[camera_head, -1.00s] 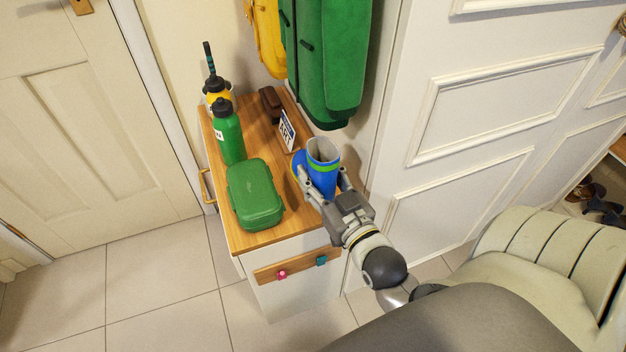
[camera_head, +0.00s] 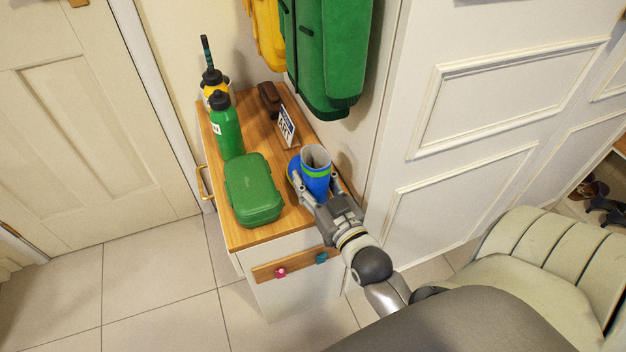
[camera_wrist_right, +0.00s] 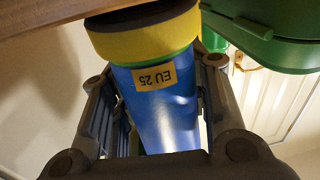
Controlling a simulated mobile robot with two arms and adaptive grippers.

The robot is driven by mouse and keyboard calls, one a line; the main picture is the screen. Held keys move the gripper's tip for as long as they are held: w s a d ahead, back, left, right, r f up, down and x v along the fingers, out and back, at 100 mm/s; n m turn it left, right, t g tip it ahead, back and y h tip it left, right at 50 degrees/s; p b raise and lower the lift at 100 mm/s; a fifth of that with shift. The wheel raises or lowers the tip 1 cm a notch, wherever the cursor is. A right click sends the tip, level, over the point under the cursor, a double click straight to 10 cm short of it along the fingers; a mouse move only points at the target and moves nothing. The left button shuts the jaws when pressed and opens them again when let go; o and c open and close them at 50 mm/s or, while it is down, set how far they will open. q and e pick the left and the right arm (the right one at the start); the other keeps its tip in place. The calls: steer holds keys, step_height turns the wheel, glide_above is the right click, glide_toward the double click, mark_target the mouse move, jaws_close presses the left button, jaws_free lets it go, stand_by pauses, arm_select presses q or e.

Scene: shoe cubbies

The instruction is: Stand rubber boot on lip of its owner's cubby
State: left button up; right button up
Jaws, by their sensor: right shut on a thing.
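The blue rubber boot (camera_head: 317,175) is upright over the right side of the wooden cabinet top (camera_head: 246,237), its open grey-lined shaft facing up and a green band near the rim. My right gripper (camera_head: 320,190) is shut on its shaft, with a finger on each side. In the right wrist view the boot (camera_wrist_right: 158,95) appears upside down, with its yellow sole and an "EU 25" label. Whether the sole touches the wood is not clear. A name card (camera_head: 287,127) stands behind the boot; its lettering is only partly readable. My left gripper is out of view.
A green lunch box (camera_head: 253,190) lies left of the boot. Green (camera_head: 226,126) and yellow (camera_head: 215,82) bottles and a dark brown object (camera_head: 269,99) stand behind. Green (camera_head: 335,60) and yellow (camera_head: 266,35) coats hang above. A white panelled wall (camera_head: 470,130) is close on the right.

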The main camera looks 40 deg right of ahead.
steer(key=o, duration=1.2)
steer(key=shift+f, duration=0.1)
steer(key=shift+s, duration=0.1)
